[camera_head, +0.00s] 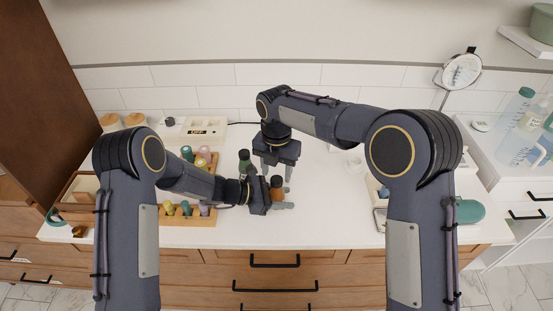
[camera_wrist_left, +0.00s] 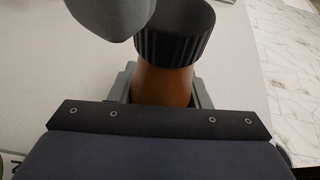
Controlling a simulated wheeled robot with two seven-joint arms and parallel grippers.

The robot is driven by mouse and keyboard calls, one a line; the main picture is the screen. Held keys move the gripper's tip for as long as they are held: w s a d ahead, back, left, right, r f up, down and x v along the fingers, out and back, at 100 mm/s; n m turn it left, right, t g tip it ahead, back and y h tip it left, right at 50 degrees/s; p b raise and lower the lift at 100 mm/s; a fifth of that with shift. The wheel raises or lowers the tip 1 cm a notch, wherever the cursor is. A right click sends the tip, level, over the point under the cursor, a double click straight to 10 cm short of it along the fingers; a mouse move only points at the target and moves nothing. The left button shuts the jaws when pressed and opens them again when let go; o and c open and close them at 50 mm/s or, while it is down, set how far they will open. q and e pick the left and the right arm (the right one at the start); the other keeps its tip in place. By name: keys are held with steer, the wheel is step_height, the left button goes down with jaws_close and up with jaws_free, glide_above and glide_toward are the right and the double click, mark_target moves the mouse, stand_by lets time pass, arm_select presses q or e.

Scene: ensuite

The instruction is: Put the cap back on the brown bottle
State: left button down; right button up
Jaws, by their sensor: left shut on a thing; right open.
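The brown bottle (camera_head: 277,193) stands upright near the middle of the counter. My left gripper (camera_head: 281,200) is shut around its body from the left; the bottle also shows in the left wrist view (camera_wrist_left: 163,85). The ribbed black cap (camera_wrist_left: 176,40) is on top of the bottle's neck, and it shows in the head view (camera_head: 276,180). I cannot tell whether it is screwed tight. My right gripper (camera_head: 277,176) points down from above, open, with its fingers beside the cap. A grey finger of it fills the top left of the left wrist view.
A dark green bottle (camera_head: 244,160) stands close behind my left gripper. A wooden rack (camera_head: 188,216) with several small coloured items lies to the left. A white device (camera_head: 203,131) stands behind it. The counter's front middle is clear.

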mark_target(277, 193)
steer(key=shift+f, duration=1.3)
steer(key=shift+c, duration=0.5)
